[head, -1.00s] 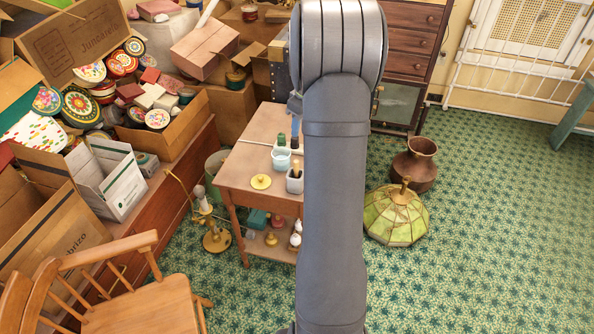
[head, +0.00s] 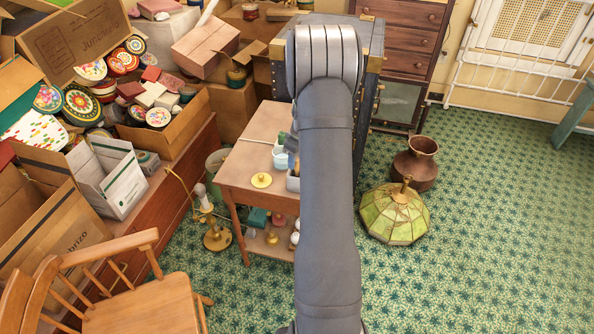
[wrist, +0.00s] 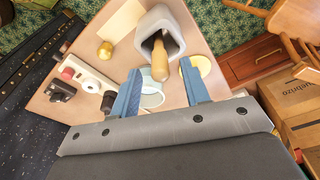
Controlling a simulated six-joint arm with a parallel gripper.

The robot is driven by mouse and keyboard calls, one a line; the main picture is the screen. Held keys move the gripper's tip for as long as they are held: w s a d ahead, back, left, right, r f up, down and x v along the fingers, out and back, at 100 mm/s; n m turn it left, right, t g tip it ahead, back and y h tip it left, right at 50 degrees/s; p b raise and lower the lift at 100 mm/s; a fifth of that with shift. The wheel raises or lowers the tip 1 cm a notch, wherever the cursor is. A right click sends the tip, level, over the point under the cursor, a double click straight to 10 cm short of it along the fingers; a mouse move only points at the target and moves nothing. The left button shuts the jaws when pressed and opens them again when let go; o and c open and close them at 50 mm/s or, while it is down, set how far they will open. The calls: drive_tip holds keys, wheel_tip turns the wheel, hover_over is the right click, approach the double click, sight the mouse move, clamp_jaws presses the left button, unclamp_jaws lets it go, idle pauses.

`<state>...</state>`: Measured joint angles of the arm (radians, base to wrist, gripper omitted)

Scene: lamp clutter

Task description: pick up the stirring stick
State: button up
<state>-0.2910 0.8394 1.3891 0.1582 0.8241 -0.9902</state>
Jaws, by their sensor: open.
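A light wooden stick (wrist: 160,62), which looks like the stirring stick, stands tilted in a grey square pot (wrist: 160,24) on the small wooden table (head: 240,165). In the wrist view, its rounded end points toward me. My gripper (wrist: 159,67) is open, with its blue fingers on either side of the stick's end in the picture; I see no contact, and the depth between them is unclear. In the head view my arm hides the stick and most of the pot (head: 292,184).
A pale blue cup (wrist: 152,97) shows between the fingers, beside a yellow disc (wrist: 204,66). A brass knob (wrist: 105,50) and a white strip with plugs (wrist: 92,78) are also on the table. A dark trunk (wrist: 38,70) stands alongside.

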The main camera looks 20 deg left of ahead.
drive_tip(key=shift+a+f, duration=0.1)
drive_tip(key=shift+f, duration=1.3)
clamp_jaws()
